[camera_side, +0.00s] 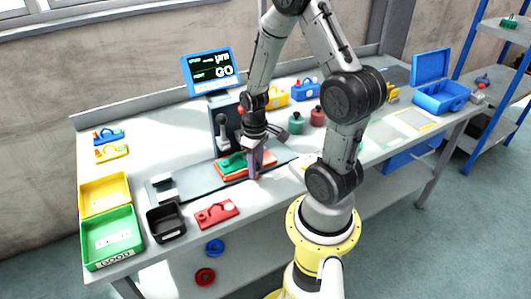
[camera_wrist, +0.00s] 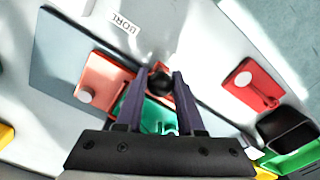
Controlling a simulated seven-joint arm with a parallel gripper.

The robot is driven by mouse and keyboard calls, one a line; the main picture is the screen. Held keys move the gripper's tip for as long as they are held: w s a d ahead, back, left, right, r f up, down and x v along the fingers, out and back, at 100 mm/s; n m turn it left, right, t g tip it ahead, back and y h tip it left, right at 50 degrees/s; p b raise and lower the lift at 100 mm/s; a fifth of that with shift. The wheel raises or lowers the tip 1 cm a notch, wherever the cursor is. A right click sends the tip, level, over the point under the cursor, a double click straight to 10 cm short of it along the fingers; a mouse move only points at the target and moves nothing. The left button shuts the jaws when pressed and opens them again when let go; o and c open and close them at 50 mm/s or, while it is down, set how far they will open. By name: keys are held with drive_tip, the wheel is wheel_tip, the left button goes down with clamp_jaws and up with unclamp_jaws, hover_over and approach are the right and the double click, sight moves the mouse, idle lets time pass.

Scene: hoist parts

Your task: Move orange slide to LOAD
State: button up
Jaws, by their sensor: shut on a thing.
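The orange slide (camera_side: 233,176) sits on the long grey base (camera_side: 196,184) in front of the gauge column, with a green part (camera_side: 233,161) lying on it. In the wrist view the slide (camera_wrist: 110,75) shows a pale round button at its left, and the green part (camera_wrist: 158,116) is partly hidden by my fingers. My gripper (camera_side: 254,172) points down at the slide's front edge. Its purple fingers are shut on a dark round knob (camera_wrist: 160,81) at that edge, either side of it. I cannot read a LOAD mark in either view.
The gauge column (camera_side: 224,122) stands behind the slide, under a display (camera_side: 211,71) reading GO. A red part (camera_side: 216,214) and a black tray (camera_side: 165,222) lie in front left. Yellow (camera_side: 104,193) and green (camera_side: 112,240) bins stand at the far left.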

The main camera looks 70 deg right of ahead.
drive_tip(key=w+a, duration=0.9)
idle(0.4)
drive_tip(key=o, duration=0.9)
drive_tip(key=shift+o, duration=0.2)
wheel_tip(320, 180, up, 9)
